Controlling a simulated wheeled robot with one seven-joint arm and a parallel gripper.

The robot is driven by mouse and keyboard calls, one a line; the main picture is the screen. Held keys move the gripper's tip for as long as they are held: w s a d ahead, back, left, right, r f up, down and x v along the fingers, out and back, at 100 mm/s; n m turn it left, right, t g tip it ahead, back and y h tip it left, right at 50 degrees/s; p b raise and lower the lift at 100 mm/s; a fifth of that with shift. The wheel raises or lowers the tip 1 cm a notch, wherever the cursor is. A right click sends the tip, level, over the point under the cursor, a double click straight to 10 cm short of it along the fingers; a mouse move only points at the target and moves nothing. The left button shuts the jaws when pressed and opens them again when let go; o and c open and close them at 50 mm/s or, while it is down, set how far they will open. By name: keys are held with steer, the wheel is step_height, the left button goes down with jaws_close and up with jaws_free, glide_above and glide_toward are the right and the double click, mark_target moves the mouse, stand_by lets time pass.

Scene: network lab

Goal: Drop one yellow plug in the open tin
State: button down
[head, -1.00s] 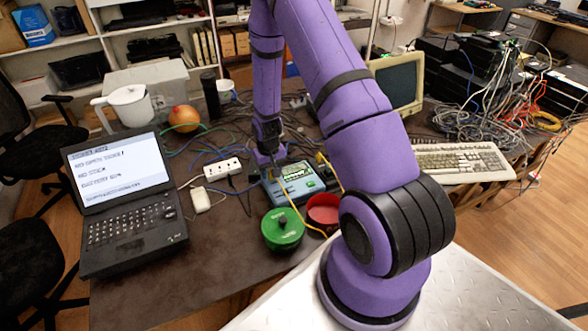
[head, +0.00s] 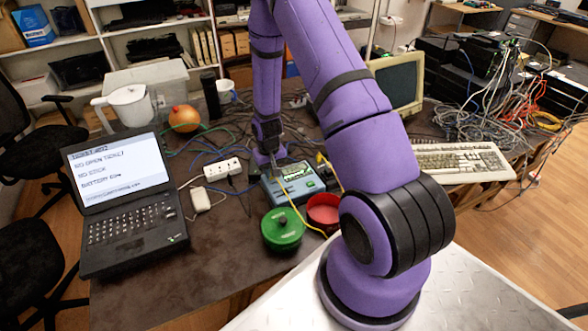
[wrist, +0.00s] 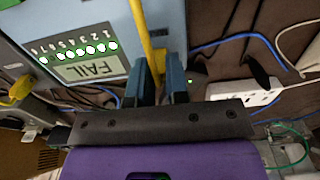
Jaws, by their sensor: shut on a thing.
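My gripper (wrist: 157,82) is shut on a yellow plug (wrist: 158,62) at the near side of the blue-grey cable tester (wrist: 105,22). A yellow cable (wrist: 142,25) runs from the plug. Whether the plug is still seated in the tester is hidden by the fingers. In the head view my gripper (head: 273,168) is at the tester's (head: 298,188) left back corner. The red tin (head: 323,212) is open, in front of the tester. A green tin (head: 283,230) with its lid on stands left of it.
A white power strip (head: 222,169) and a laptop (head: 120,205) are to the left. Loose cables lie behind the tester. A keyboard (head: 462,160) and a cable heap are to the right. The tester's display (wrist: 90,67) reads FAIL.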

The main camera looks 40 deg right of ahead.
steer(key=shift+r, duration=0.2)
steer(key=shift+r, duration=1.95)
